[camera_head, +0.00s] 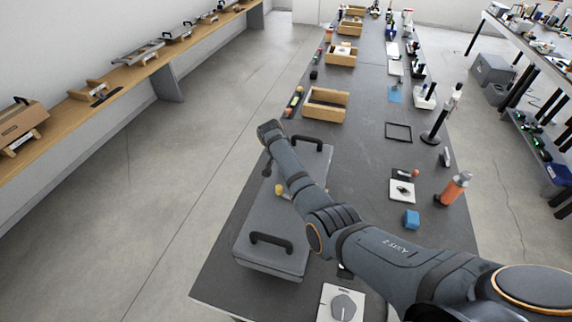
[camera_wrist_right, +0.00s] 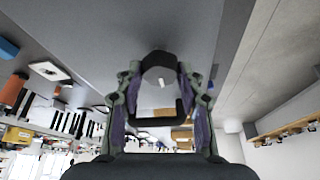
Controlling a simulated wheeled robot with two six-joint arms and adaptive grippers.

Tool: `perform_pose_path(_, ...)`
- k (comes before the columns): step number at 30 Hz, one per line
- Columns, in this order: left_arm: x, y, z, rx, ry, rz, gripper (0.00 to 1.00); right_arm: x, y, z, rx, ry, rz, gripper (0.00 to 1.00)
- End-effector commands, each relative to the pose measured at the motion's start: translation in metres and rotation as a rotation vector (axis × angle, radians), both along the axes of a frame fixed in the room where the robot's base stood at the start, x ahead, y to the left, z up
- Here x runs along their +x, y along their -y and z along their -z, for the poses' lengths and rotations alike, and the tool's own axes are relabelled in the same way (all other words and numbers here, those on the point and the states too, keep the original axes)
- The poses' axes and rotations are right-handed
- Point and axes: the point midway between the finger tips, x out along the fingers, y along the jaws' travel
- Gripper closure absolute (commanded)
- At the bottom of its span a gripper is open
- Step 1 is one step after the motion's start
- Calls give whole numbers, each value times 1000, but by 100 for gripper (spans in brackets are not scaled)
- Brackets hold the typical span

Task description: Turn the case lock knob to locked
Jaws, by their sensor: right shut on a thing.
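The grey case (camera_head: 262,222) lies on the dark table, with a black handle at its near end (camera_head: 270,242) and another at its far end (camera_head: 318,141). My right arm reaches over it from the right. My right gripper (camera_head: 267,168) is at the case's far left part, mostly hidden by my wrist. In the right wrist view, my right gripper (camera_wrist_right: 157,80) is shut on the dark grey lock knob (camera_wrist_right: 158,67), with a finger on either side. A small white mark shows on the knob. The lock's labels are not readable. My left gripper is not in view.
A small yellow piece (camera_head: 279,190) shows beside my arm. A white panel with a grey dial (camera_head: 342,305) is at the near edge. A wooden tray (camera_head: 326,104) is beyond the case.

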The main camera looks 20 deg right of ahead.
Motion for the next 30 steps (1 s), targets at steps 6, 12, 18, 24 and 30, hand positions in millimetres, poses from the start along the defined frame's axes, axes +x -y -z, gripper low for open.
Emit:
perform_pose_path(6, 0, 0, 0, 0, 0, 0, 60, 1, 0, -2, 0, 5, 1, 93)
perform_pose_path(12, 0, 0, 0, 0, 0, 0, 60, 1, 0, -2, 0, 4, 0, 48)
perform_pose_path(18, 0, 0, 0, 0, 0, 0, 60, 1, 0, -1, 0, 1, 0, 39)
perform_pose_path(24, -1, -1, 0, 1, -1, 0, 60, 0, -1, -2, 0, 1, 0, 39)
perform_pose_path(30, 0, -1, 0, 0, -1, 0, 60, -8, -11, -32, 3, 6, -1, 39)
